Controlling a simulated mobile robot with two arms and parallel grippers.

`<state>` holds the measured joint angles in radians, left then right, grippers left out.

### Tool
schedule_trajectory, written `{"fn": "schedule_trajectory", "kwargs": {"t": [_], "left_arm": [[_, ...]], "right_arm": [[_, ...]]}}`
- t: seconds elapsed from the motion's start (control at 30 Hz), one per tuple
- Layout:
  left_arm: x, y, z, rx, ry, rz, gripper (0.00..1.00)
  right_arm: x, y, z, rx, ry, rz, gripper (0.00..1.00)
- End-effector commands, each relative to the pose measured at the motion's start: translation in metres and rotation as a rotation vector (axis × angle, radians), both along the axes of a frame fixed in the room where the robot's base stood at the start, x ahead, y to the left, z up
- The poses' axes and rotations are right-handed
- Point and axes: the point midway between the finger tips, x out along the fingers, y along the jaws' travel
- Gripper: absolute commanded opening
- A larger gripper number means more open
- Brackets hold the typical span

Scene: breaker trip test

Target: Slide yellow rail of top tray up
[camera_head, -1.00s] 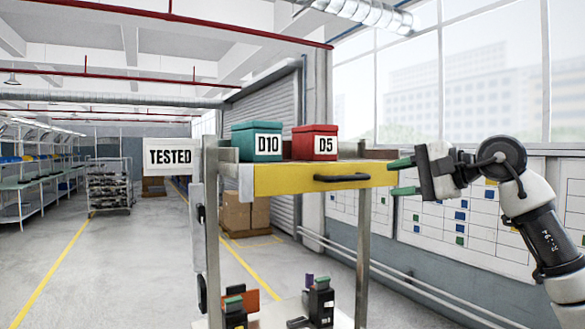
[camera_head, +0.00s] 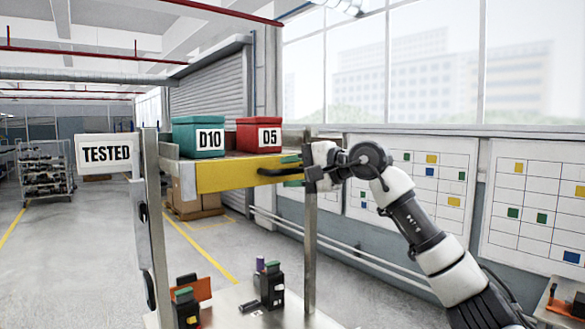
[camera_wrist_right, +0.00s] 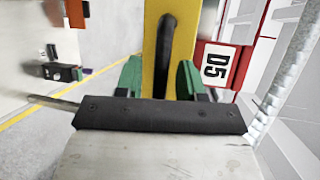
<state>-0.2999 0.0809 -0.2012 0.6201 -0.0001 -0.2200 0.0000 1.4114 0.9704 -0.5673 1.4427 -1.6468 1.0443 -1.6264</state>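The yellow rail (camera_head: 225,177) runs along the front of the top tray on a metal-framed cart, with a black handle (camera_head: 268,172) near its right end. My right gripper (camera_head: 288,171) is at that handle, one green fingertip above and one below. In the right wrist view, the rail (camera_wrist_right: 150,20) and handle (camera_wrist_right: 169,45) lie between the spread green fingers (camera_wrist_right: 158,78). The fingers look open around the rail; contact with it cannot be told. My left gripper is not in view.
A teal D10 box (camera_head: 187,146) and a red D5 box (camera_head: 248,146) stand on the top tray. A TESTED sign (camera_head: 104,154) is at the cart's left. Breaker parts (camera_head: 271,290) sit on the lower shelf. A metal post (camera_head: 309,250) stands right of the rail.

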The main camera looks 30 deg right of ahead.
Motion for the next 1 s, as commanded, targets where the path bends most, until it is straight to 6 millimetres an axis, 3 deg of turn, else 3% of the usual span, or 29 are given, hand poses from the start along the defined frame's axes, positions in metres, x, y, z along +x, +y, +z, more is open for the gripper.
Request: {"fn": "schedule_trajectory", "kwargs": {"t": [0.2, 0.47, 0.77, 1.0], "left_arm": [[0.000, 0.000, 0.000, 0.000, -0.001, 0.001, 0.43], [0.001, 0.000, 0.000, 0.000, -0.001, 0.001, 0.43], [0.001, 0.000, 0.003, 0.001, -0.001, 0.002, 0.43], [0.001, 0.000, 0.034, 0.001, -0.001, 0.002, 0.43]], "right_arm": [[0.000, 0.000, -0.001, 0.000, 0.000, 0.000, 0.37], [0.000, 0.000, -0.001, 0.000, 0.001, 0.000, 0.00], [0.000, 0.000, 0.003, -0.001, 0.002, 0.000, 0.00], [0.000, 0.000, 0.038, 0.000, -0.004, -0.001, 0.00]]}}
